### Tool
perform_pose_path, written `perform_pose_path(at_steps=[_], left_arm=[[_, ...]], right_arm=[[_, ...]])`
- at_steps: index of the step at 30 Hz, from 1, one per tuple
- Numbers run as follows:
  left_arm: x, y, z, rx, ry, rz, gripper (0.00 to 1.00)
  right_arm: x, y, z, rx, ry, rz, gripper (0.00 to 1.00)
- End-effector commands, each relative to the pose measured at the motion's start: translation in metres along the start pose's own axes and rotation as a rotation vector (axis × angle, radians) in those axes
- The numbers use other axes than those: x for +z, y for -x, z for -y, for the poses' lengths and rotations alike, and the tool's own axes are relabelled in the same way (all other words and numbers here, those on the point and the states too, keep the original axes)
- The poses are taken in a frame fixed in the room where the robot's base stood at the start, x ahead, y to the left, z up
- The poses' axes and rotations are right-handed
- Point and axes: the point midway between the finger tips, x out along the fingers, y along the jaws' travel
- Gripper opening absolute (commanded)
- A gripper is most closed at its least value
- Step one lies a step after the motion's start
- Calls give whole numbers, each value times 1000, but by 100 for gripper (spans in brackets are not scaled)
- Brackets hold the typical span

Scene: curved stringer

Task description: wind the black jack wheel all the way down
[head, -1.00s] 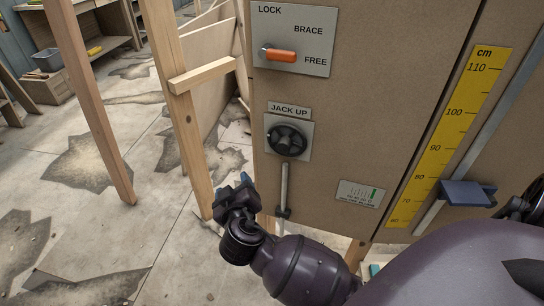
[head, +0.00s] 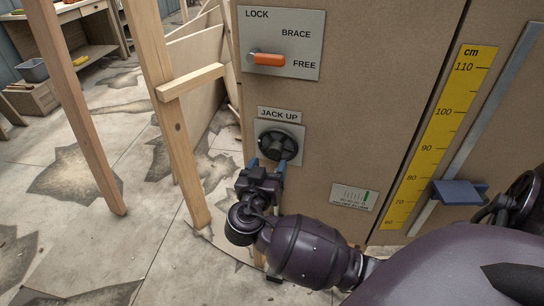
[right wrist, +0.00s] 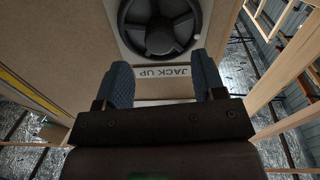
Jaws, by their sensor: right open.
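The black jack wheel (head: 278,146) is a spoked wheel on a grey plate under the JACK UP label, on the brown panel. It also shows at the top of the right wrist view (right wrist: 160,28), its top edge cut off. My right gripper (head: 267,165) is just below the wheel in the head view, its two blue fingers pointing up at it. In the right wrist view the gripper (right wrist: 163,80) is open, with nothing between the fingers. The wheel lies beyond the fingertips; I cannot tell whether they touch it. My left gripper is not in view.
An orange lever (head: 268,59) above the wheel points towards FREE. A yellow cm scale (head: 440,135) and a blue slider (head: 460,191) are at the right, near another dark wheel (head: 518,200). Wooden posts (head: 165,110) stand close on the left.

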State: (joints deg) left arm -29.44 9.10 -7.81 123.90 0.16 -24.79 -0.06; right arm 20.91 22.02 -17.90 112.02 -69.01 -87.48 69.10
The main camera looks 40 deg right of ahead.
Motion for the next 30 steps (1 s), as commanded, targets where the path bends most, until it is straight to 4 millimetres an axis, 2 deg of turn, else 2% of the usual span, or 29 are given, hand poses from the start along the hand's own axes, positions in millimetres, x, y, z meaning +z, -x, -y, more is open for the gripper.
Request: perform_pose_path(at_steps=[3, 9, 21, 30], left_arm=[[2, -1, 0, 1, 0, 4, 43], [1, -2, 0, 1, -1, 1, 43], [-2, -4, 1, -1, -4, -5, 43], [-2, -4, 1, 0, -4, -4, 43]], right_arm=[[0, -18, 0, 0, 3, -2, 63], [1, -37, 0, 0, 2, 1, 63], [0, -43, 0, -1, 1, 1, 62], [0, -42, 0, -1, 1, 1, 16]])
